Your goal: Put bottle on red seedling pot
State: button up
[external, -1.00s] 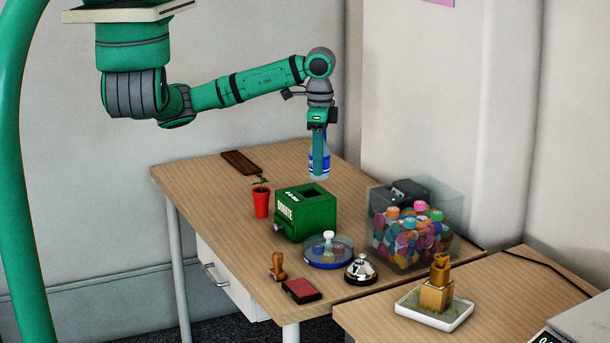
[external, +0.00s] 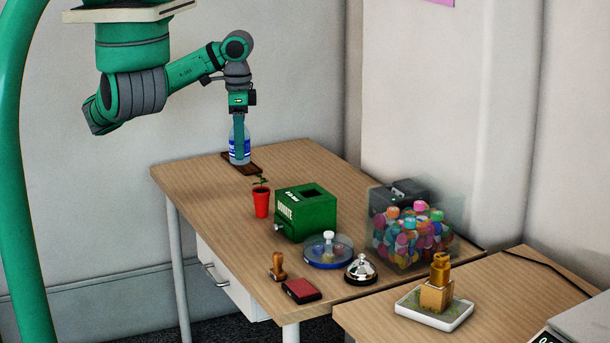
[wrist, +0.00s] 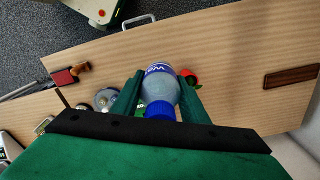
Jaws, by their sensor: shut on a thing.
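The clear bottle with a blue label (external: 240,153) is upright in my gripper (external: 239,136), whose fingers are shut on its sides. In the wrist view the bottle (wrist: 160,88) has its blue cap toward the camera, between the two green fingers. The red seedling pot (external: 261,204) stands on the wooden table with a small green plant in it. In the external view it is below and slightly right of the bottle. In the wrist view the pot (wrist: 188,76) shows just right of the bottle, partly hidden by a finger. The bottle appears held above the table.
A dark brown board (external: 253,168) lies at the table's back left. Right of the pot stand a green donation box (external: 306,218), a blue-rimmed round dish (external: 328,258), a bell (external: 361,269) and a clear bin of colourful items (external: 412,240). A stamp (external: 278,267) is in front.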

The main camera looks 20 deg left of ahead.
jog(key=w+f, duration=0.2)
jog(key=w, duration=0.1)
jog(key=w+f, duration=0.2)
jog(key=w, duration=0.1)
jog(key=w+d+f, duration=0.1)
jog(key=w+f, duration=0.2)
jog(key=shift+w+f, duration=0.1)
jog(key=shift+w, duration=0.3)
jog(key=shift+w+d+f, duration=0.1)
jog(key=shift+w+f, duration=0.35)
jog(key=shift+f, duration=0.15)
jog(key=shift+w+f, duration=0.15)
jog(key=shift+f, duration=1.5)
jog(key=shift+f, duration=0.1)
jog(key=o, duration=1)
jog(key=shift+o, duration=0.2)
notch_tip(320, 180, up, 12)
